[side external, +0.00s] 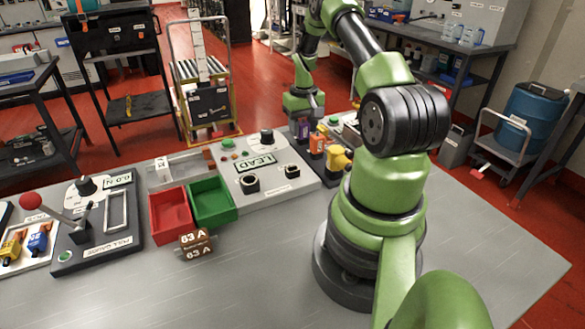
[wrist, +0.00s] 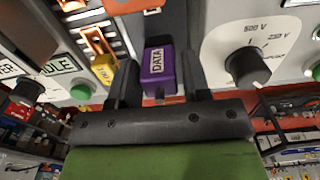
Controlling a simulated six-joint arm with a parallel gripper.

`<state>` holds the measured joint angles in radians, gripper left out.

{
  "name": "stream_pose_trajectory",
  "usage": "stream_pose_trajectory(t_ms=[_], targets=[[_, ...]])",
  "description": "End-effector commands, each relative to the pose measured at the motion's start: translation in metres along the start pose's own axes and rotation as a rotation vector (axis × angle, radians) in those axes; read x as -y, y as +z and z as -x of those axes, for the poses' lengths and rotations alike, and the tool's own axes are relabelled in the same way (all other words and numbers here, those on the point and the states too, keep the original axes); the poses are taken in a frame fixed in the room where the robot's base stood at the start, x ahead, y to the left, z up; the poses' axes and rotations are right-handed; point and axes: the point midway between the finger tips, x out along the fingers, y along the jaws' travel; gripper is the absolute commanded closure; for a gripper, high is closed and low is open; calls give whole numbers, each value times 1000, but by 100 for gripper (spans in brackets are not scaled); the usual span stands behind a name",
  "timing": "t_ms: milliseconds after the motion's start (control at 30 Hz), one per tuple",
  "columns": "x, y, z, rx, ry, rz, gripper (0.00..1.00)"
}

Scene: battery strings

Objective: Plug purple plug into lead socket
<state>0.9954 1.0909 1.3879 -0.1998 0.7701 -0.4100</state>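The purple plug (wrist: 157,68), marked DATA, stands between the two fingers of my gripper (wrist: 157,85) in the wrist view. The fingers straddle it, with a narrow gap on the right; contact on the left is unclear.
A red bin (side external: 170,214) and a green bin (side external: 212,202) sit left of the LEAD panel. A brown 63 A block (side external: 196,244) is in front.

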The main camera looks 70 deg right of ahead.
Motion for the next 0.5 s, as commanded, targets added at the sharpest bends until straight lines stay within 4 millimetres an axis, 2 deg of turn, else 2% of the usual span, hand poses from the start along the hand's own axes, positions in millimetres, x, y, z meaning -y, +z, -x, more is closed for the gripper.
stream_pose_trajectory(t_ms=[33,167,500], targets=[[0,0,0,0,0,0,68],[0,0,0,0,0,0,97],[0,0,4,-1,0,1,97]])
